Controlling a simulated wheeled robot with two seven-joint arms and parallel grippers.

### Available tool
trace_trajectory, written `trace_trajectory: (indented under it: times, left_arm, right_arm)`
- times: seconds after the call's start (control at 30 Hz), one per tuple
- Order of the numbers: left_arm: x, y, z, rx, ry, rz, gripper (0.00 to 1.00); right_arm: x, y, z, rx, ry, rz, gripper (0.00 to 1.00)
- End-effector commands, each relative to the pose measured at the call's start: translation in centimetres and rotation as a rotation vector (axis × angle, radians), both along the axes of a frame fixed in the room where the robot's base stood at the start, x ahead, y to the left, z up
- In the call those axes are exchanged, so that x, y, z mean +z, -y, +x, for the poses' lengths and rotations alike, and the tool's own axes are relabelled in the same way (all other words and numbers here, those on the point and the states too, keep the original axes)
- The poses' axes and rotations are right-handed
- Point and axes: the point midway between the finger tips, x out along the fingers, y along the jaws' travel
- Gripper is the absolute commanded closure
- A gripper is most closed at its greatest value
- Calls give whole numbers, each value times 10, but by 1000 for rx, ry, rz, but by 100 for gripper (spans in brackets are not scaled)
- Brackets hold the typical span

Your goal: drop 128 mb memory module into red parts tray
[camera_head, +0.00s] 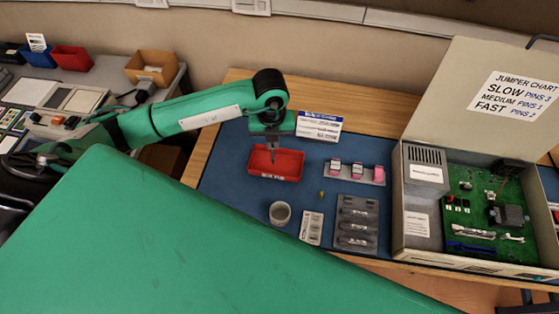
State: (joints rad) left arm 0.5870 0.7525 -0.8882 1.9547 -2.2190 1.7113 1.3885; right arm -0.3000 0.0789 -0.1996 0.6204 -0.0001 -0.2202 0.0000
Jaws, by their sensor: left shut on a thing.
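The red parts tray (290,166) sits on the blue mat, with a small label on its front wall. My left gripper (273,155) points down over the tray. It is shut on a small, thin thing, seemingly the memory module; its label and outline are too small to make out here. I cannot tell whether the thing clears the tray floor. A grey holder (373,208) with labelled dark pieces lies to the right and nearer. My right gripper is not in view.
A grey cup (280,213), a white labelled card (311,228) and a rack with pink pieces (357,174) stand on the blue mat (236,190). A sign (319,127) stands behind the tray. An open case with a green board (485,215) is at right.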

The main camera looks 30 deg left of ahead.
Motion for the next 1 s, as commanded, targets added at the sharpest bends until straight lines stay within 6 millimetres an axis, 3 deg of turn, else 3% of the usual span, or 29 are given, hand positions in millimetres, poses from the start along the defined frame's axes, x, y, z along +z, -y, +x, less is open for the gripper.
trace_trajectory:
  times: [0.2,0.4,0.67,1.0]
  left_arm:
    - [8,-2,4,402,-1,0,100]
    - [10,-4,6,616,-2,0,100]
    - [0,-4,7,671,-2,1,100]
    - [-38,-4,6,668,-2,3,100]
  right_arm:
    - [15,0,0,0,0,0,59]
    - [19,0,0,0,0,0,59]
    - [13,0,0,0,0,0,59]
    - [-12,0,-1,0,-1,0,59]
